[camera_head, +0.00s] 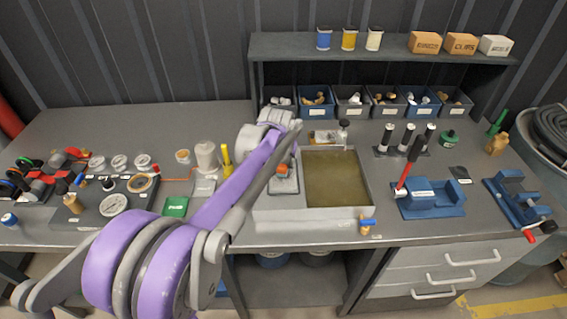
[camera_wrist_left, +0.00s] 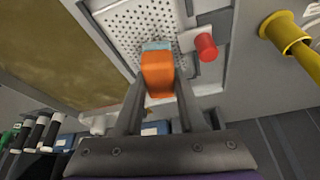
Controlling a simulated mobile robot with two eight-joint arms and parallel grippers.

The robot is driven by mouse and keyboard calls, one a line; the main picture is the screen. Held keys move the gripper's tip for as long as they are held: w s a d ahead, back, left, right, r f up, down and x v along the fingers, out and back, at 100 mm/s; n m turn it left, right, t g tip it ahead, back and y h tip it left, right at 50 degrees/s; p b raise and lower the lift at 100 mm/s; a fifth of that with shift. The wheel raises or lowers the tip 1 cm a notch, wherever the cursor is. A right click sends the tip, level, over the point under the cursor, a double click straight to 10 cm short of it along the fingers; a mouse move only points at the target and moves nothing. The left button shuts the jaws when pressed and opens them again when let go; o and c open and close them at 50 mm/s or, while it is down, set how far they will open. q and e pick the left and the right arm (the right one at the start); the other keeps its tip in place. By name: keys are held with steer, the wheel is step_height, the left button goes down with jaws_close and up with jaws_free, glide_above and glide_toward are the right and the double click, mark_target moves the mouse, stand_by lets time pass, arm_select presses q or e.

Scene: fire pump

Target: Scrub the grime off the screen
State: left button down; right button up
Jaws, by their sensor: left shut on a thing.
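My left gripper (camera_head: 284,158) reaches over the left part of a grey basin unit. In the left wrist view its two fingers (camera_wrist_left: 160,92) are shut on an orange block-like handle (camera_wrist_left: 158,72). A pale blue-grey strip at the handle's end, which looks like a brush head, is at or just above the perforated metal screen (camera_wrist_left: 128,18); I cannot tell if it touches. In the head view the orange handle (camera_head: 283,170) sits over the screen's small plate (camera_head: 284,187). No clear grime shows on the visible part of the screen. My right gripper is in neither view.
The basin (camera_head: 300,213) holds murky brown liquid right of the screen. A red knob (camera_wrist_left: 206,47) stands close beside the screen. A yellow tool (camera_head: 227,158) stands left of the basin. A blue-handled tap (camera_head: 366,223) is at the basin's front right. Blue fixtures (camera_head: 430,199) are further right.

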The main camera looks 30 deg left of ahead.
mark_target(284, 170)
arm_select(q)
steer(key=shift+s+d+f, duration=0.25)
steer(key=shift+s+d, duration=0.15)
steer(key=shift+s, duration=0.3)
steer(key=shift+s+d+r, duration=0.1)
steer(key=shift+s+d, duration=0.4)
steer(key=shift+s, duration=0.3)
steer(key=shift+s+d+r, duration=0.1)
steer(key=shift+s+d, duration=0.4)
steer(key=shift+s, duration=0.3)
steer(key=shift+s+d, duration=0.45)
steer(key=shift+s, duration=0.3)
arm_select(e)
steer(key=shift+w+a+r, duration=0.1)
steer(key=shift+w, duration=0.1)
arm_select(q)
steer(key=shift+w+r+p, duration=0.1)
steer(key=shift+r+p, duration=1.8)
steer(key=shift+r, duration=1.25)
steer(key=shift+f, duration=0.1)
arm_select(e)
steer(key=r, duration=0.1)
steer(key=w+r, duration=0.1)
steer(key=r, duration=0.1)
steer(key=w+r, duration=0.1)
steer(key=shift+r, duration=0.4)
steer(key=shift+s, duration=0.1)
